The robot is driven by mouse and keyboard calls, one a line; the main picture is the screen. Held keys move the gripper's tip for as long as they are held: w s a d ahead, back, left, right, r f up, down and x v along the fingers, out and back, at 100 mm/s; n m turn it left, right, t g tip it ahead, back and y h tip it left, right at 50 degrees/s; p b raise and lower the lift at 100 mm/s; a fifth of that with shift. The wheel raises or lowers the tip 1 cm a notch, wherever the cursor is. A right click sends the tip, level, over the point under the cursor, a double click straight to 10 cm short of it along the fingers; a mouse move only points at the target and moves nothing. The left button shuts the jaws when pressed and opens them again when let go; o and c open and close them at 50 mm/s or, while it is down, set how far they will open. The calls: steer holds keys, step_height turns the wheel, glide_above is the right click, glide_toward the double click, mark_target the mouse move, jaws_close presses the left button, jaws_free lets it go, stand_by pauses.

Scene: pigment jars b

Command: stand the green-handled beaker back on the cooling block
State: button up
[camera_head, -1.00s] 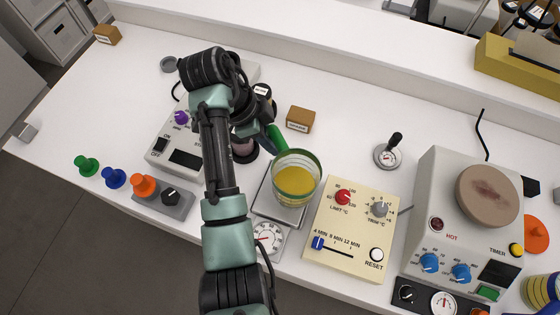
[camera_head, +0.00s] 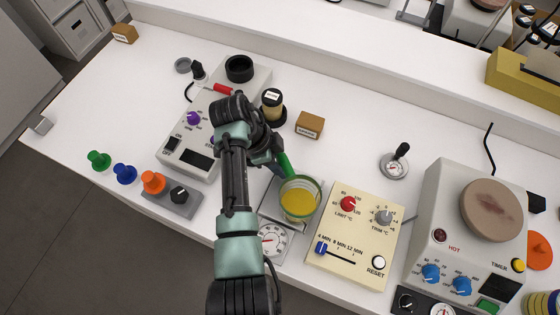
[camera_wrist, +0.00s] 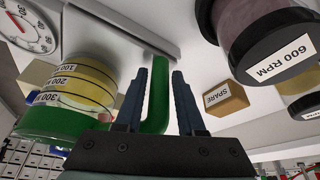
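The green-handled beaker (camera_head: 298,200) holds yellow liquid and appears upright over a grey metal plate (camera_head: 270,212) with a round dial, which may be the cooling block. In the wrist view the beaker (camera_wrist: 75,95) is at the left, with its marked wall and green rim showing. The plate edge (camera_wrist: 125,28) is close to its base; I cannot tell whether they touch. In the head view my arm hides part of the plate and the fingers.
A cream control box (camera_head: 355,240) stands just right of the plate. A small brown block (camera_head: 310,125) and a dark-lidded jar (camera_head: 272,105) stand behind. A grey ON/OFF device (camera_head: 175,150) lies left, and a hotplate unit (camera_head: 455,215) right.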

steer(key=shift+o, duration=1)
steer(key=shift+r, duration=0.1)
steer(key=v, duration=1.2)
